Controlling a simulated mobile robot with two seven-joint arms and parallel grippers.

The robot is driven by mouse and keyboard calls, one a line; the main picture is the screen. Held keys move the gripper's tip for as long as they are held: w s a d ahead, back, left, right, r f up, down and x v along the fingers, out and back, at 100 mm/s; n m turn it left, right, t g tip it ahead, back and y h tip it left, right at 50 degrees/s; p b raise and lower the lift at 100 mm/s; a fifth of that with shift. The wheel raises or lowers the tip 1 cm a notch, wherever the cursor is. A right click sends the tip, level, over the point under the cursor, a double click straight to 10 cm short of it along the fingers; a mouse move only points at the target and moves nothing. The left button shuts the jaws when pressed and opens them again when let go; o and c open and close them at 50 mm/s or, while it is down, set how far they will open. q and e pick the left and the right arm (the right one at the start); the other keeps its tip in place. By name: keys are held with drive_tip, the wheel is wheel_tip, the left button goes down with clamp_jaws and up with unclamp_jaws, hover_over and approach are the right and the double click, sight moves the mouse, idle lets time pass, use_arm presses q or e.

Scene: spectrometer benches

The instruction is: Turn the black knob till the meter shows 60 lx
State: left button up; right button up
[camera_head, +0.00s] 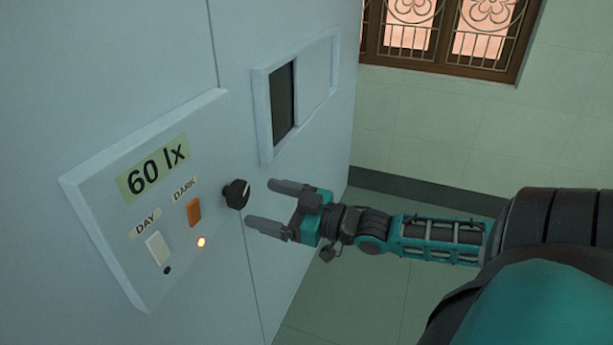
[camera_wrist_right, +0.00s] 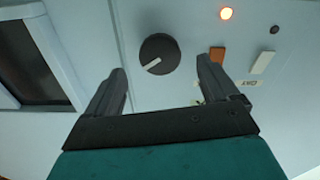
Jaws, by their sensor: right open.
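The black knob (camera_head: 236,194) sits on the right part of the pale panel (camera_head: 110,200). It also shows in the right wrist view (camera_wrist_right: 160,54), round, with a white pointer line. The meter (camera_head: 152,170) on the panel reads 60 lx. My right gripper (camera_head: 258,205) is open and empty, its fingers pointing at the panel just to the right of the knob. In the right wrist view the knob lies beyond and between the two fingertips (camera_wrist_right: 160,72), with no finger touching it. My left gripper is not in view.
Below the meter are an orange switch (camera_head: 194,212) labelled DARK, a white switch (camera_head: 158,248) labelled DAY, a lit orange lamp (camera_head: 201,242) and a small dark lamp (camera_head: 167,270). A framed opening (camera_head: 283,103) with a sliding cover is up and right of the knob. Floor shows clear below my right arm.

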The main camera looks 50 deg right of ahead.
drive_tip(key=p+v, duration=0.1)
drive_tip(key=v, duration=0.6)
drive_tip(key=shift+s+p, duration=0.2)
drive_tip(key=shift+p, duration=0.15)
drive_tip(key=s+a+f+m+g+h, duration=0.1)
drive_tip(key=s+a+f+h, duration=0.15)
drive_tip(key=f, duration=0.35)
drive_tip(key=s+a+f+m+g+h, duration=0.1)
drive_tip(key=a+f+m+g, duration=0.15)
drive_tip(key=f, duration=0.35)
drive_tip(key=s+a+f+g+h, duration=0.1)
drive_tip(key=s+a+f+g, duration=0.1)
drive_tip(key=a+f, duration=0.5)
drive_tip(key=a, duration=0.5)
drive_tip(key=shift+a+p, duration=0.2)
drive_tip(key=shift+p, duration=0.1)
drive_tip(key=shift+h, duration=0.25)
idle(0.6)
